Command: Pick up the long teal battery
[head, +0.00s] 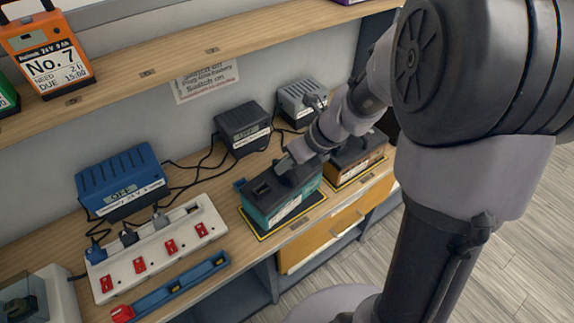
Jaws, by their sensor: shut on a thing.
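The long teal battery (284,209) has a dark top and a white label on its front. It sits on a yellow-edged dark mat (262,237) on the wooden bench. My gripper (291,170) is over the battery's top, shut on it. The arm hides part of the battery's top and its far right end, and the fingertips are hard to make out.
A brown battery (357,160) stands just right. Chargers in blue (121,182), black (243,129) and grey (301,102) stand behind with cables. A white power strip (157,252) and blue bar (180,287) lie left. A shelf with an orange No. 7 battery (48,55) overhangs the bench.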

